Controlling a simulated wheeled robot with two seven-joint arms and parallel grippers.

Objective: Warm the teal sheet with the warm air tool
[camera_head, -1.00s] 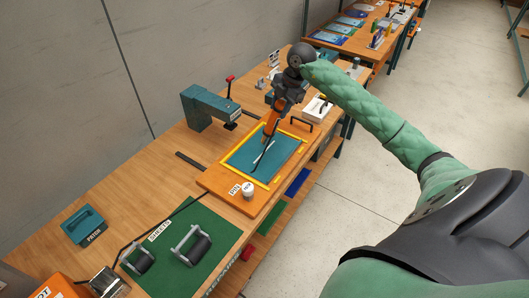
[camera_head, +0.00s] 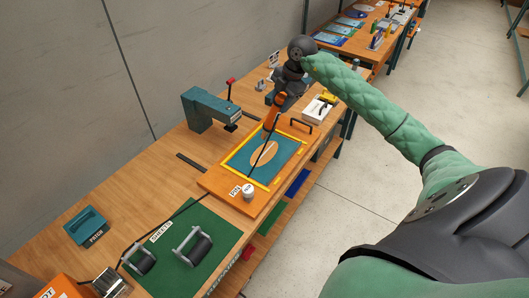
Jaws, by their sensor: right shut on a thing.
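The teal sheet (camera_head: 276,167) lies flat inside a yellow frame (camera_head: 236,157) on an orange board. A tan oval (camera_head: 264,153) with a thin pale line across it shows in its middle. My right gripper (camera_head: 279,98) is shut on the orange warm air tool (camera_head: 273,114), held near the frame's far edge. The tool points down, and a black cord passes below it over the sheet. The gripper's fingers are small and partly hidden by the wrist. My left gripper is out of view.
A teal press (camera_head: 203,109) stands left of the board. A white pot (camera_head: 248,190) sits at the board's near corner. A green mat (camera_head: 215,223) with rollers (camera_head: 194,246) and a teal patch box (camera_head: 86,226) are nearer. A white tray (camera_head: 319,109) stands beyond the frame.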

